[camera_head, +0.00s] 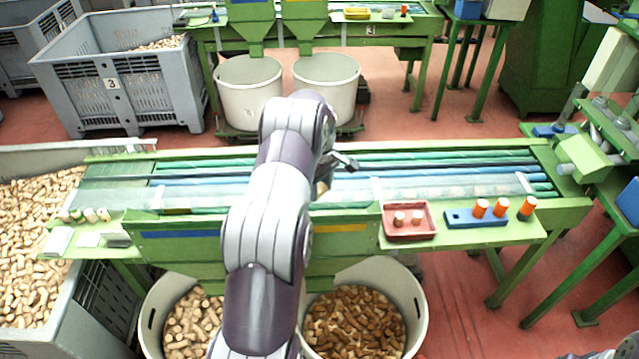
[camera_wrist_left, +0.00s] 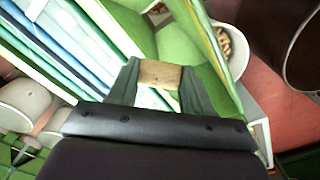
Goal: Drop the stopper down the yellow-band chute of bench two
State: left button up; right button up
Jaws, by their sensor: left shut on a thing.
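My left gripper (camera_wrist_left: 159,78) is shut on a tan cork stopper (camera_wrist_left: 160,74), held crosswise between its two fingers. In the head view my left arm hides most of this gripper, and only a bit of the stopper (camera_head: 321,187) shows. The gripper is over the near green bench (camera_head: 110,163), by its front side. The yellow-band chute (camera_head: 340,228) is on the bench front, just right of my arm and partly hidden by it. In the left wrist view green chute walls (camera_wrist_left: 207,75) lie below and beside the stopper.
A blue-band chute (camera_head: 178,234) is left of my arm. White tubs of corks (camera_head: 418,310) stand below. A red tray (camera_head: 410,232) with two corks and a blue block (camera_head: 476,219) with orange-topped pieces sit on the bench's right. Another bench, marked 3 (camera_head: 371,30), is behind.

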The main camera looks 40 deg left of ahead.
aim_at(320, 189)
pick_arm(q)
jog(key=o, duration=1.1)
jog(key=shift+d+r, duration=0.15)
jog(key=shift+d, duration=0.05)
jog(key=shift+c, duration=0.2)
jog(key=shift+a, duration=0.1)
jog(key=shift+a, duration=0.1)
notch_tip(320, 189, up, 4)
jog(key=shift+f, duration=0.1)
notch_tip(320, 189, up, 9)
jog(key=p, duration=0.7)
jog(key=shift+f, duration=0.15)
